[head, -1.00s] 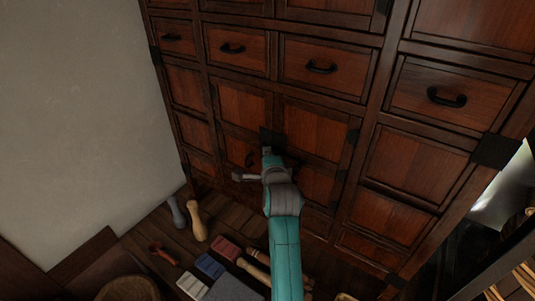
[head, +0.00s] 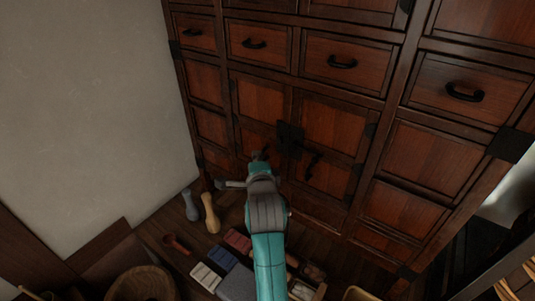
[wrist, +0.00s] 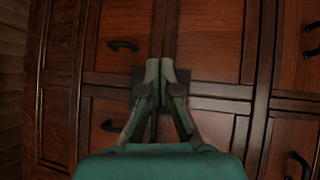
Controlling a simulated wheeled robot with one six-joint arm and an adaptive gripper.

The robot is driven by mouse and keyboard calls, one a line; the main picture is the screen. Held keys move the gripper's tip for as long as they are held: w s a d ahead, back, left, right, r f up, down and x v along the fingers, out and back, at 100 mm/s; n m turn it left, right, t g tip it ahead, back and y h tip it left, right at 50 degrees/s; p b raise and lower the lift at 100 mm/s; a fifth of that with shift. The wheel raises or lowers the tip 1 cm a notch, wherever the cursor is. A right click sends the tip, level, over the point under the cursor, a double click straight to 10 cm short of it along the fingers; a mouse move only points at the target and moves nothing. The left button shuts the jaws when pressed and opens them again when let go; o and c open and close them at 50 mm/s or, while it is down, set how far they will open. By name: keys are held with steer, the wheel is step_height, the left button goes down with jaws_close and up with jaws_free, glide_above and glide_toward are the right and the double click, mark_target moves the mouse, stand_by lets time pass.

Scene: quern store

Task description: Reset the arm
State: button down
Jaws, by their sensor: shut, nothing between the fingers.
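My gripper (wrist: 160,72) is shut and empty in the wrist view, its two fingertips together in front of the dark wooden cabinet (wrist: 208,40). In the head view my teal and grey arm reaches up from the bottom edge, and the gripper's fingers are mostly hidden behind the wrist. The cabinet (head: 335,115) fills the middle and right of the head view, with drawers, door panels and black metal handles. All the drawers and doors that show look closed. A black metal plate (head: 290,138) is on the doors, just beyond my arm. I cannot tell whether the gripper touches the cabinet.
A blue-grey pestle-shaped piece (head: 190,205) and a tan one (head: 210,213) stand by the wall. A red scoop (head: 176,244), several coloured blocks (head: 237,241) and a basket (head: 141,284) lie at the lower left. A plain wall (head: 80,100) is at left.

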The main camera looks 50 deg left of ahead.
steer(key=shift+s+r, duration=0.2)
steer(key=shift+s, duration=0.8)
steer(key=shift+d, duration=0.1)
